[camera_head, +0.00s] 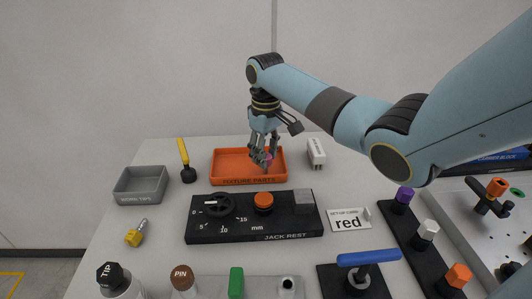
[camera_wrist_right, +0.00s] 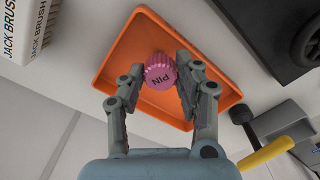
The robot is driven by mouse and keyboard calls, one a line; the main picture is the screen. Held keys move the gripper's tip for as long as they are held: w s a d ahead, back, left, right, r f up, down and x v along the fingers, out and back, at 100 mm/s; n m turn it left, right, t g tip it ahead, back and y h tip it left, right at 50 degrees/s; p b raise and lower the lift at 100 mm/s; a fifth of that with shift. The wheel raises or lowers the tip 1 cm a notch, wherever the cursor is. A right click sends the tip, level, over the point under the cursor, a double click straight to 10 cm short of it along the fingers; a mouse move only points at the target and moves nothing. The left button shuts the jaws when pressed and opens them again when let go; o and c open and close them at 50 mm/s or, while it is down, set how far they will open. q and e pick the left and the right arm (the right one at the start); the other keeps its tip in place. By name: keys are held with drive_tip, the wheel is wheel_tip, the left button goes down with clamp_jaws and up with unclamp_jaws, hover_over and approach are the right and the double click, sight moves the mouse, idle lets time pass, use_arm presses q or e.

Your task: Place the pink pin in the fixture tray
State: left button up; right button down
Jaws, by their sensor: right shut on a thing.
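The orange fixture tray (camera_head: 228,164), labelled FIXTURE PARTS, sits at the back middle of the bench. My right gripper (camera_head: 262,158) points down over the tray and is shut on the pink pin (camera_head: 268,157). In the right wrist view the pin's round ribbed pink head (camera_wrist_right: 160,72), marked PIN, sits between the fingertips of the right gripper (camera_wrist_right: 160,82), with the tray (camera_wrist_right: 126,52) behind it. The pin's lower part is hidden, and I cannot tell whether it touches the tray floor. My left gripper is not in view.
A white jack brush block (camera_head: 316,153) stands close to the tray's right. A yellow-handled tool (camera_head: 184,155) and a grey WORN TIPS bin (camera_head: 140,184) stand to its left. The black jack rest (camera_head: 250,230) lies in front.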

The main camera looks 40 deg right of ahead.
drive_tip(key=shift+f, duration=0.1)
drive_tip(key=c, duration=0.9)
unclamp_jaws()
wheel_tip(320, 180, up, 12)
drive_tip(key=shift+r, duration=0.15)
